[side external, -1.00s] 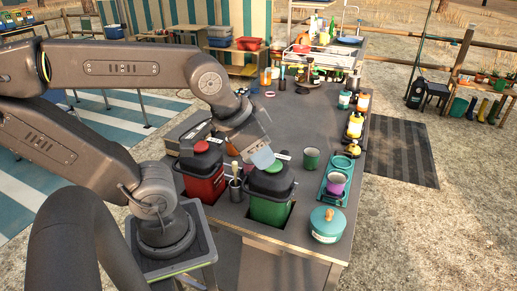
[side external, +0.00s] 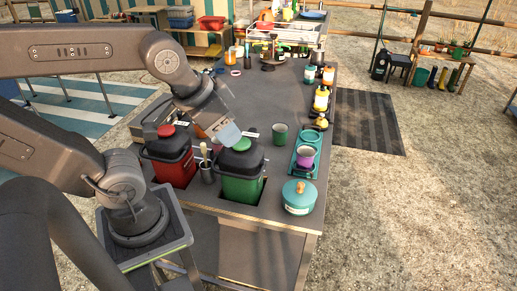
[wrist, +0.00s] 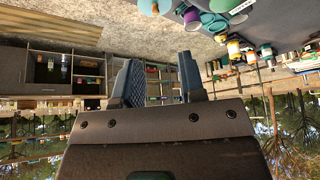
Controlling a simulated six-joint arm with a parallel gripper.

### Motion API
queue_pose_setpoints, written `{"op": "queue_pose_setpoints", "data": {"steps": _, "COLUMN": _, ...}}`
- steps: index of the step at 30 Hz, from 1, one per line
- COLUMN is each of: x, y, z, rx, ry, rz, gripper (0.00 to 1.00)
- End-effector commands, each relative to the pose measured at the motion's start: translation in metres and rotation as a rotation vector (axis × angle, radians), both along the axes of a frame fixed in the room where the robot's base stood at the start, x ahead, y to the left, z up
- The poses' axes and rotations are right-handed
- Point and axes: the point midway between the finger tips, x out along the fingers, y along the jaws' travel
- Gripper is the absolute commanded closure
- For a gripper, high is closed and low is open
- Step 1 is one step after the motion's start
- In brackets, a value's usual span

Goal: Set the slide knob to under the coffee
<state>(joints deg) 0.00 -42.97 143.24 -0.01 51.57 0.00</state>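A red canister with a black lid (side external: 173,172) and a grey pot of utensils (side external: 207,173) stand left of the green bin. A green mug (side external: 280,134), a teal tray (side external: 299,170) with a purple cup (side external: 306,156), and a lidded teal pot (side external: 299,198) stand right. The worktop's middle is mostly clear.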

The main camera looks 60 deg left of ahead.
Motion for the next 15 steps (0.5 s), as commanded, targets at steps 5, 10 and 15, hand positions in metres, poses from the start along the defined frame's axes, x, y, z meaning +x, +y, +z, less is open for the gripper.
{"op": "queue_pose_setpoints", "data": {"steps": 5, "x": 0.0, "y": 0.0, "z": 0.0, "rx": 0.0, "ry": 0.0, "rz": 0.0, "gripper": 0.63}}
{"op": "queue_pose_setpoints", "data": {"steps": 10, "x": 0.0, "y": 0.0, "z": 0.0, "rx": 0.0, "ry": 0.0, "rz": 0.0, "gripper": 0.62}}
{"op": "queue_pose_setpoints", "data": {"steps": 15, "x": 0.0099, "y": 0.0072, "z": 0.0011, "rx": 0.007, "ry": 0.022, "rz": 0.019, "gripper": 0.49}}
